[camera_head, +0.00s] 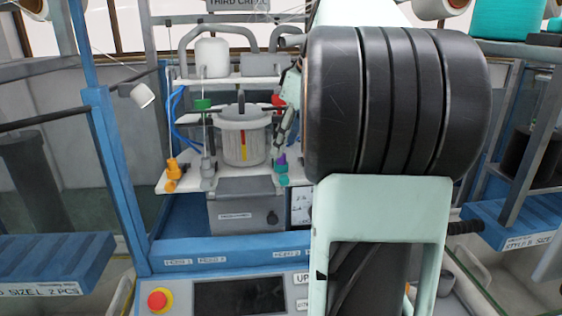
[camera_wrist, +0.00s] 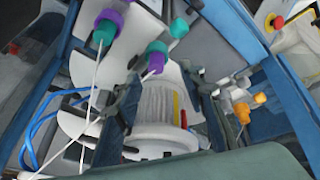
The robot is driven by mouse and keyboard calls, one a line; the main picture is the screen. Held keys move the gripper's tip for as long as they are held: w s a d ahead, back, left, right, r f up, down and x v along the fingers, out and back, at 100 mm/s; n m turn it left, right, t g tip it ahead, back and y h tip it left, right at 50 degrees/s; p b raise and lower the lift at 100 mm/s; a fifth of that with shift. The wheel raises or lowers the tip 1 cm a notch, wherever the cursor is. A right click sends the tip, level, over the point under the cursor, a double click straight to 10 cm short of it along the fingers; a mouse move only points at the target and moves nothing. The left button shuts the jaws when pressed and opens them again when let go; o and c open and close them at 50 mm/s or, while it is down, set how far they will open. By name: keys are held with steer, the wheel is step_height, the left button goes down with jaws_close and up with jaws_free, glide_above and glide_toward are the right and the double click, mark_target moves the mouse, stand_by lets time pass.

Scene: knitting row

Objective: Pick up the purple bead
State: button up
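A small purple bead (camera_head: 281,159) sits atop a teal piece at the right edge of the white shelf, right of the ribbed white pot. In the wrist view a purple bead (camera_wrist: 152,66) with teal behind it shows beyond my left finger, apart from it. A second, larger purple piece (camera_wrist: 112,17) with teal is at the upper left there; I cannot tell if it shows in the head view. My gripper (camera_wrist: 168,95) is open, its two dark fingers spread with nothing held. In the head view my gripper (camera_head: 288,118) is just above the purple bead, partly hidden by my arm.
The ribbed pot (camera_head: 242,140) stands close by on the shelf (camera_head: 190,181). Orange pieces (camera_head: 172,166) are at the shelf's left end. Thin white yarn lines and blue tubes (camera_head: 178,122) run nearby. Blue posts (camera_head: 108,165) flank the machine.

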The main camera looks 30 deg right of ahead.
mark_target(283, 155)
steer(key=x, duration=0.3)
steer(key=shift+w+d+f, duration=0.2)
steer(key=shift+w+f, duration=0.05)
steer(key=shift+f, duration=0.1)
steer(key=c, duration=0.9)
steer(key=shift+o, duration=0.2)
